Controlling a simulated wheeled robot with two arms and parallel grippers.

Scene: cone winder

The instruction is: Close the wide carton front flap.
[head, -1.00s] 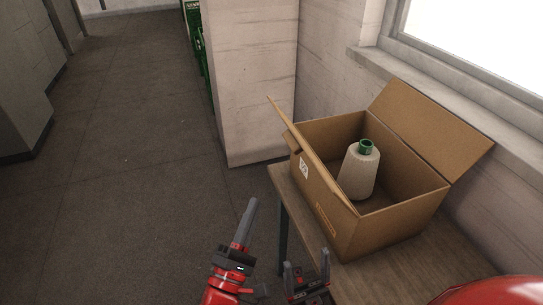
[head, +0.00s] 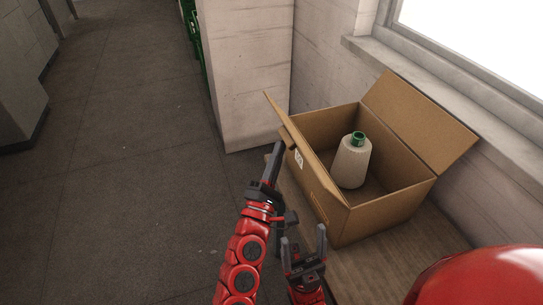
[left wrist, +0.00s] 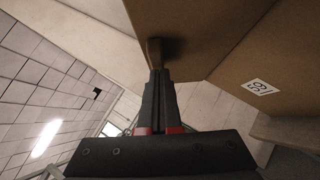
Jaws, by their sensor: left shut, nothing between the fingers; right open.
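The open carton (head: 393,208) stands on a wooden table in the head view. Its wide front flap (head: 279,114) runs along the left side, seen almost edge-on, raised and leaning outward. In the left wrist view the flap's brown underside (left wrist: 205,25) fills the top. My left gripper (head: 279,149) is shut and empty, outside the carton just below the flap. In the left wrist view its fingertips (left wrist: 160,72) are close to the flap; I cannot tell whether they touch. My right gripper (head: 304,240) is open and empty, in front of the carton's near left corner.
A pale yarn cone (head: 352,166) with a green top stands inside the carton. The opposite flap (head: 421,118) stands open toward the window wall. A pale pillar (head: 245,75) rises behind the table (head: 362,270). The floor at left is clear.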

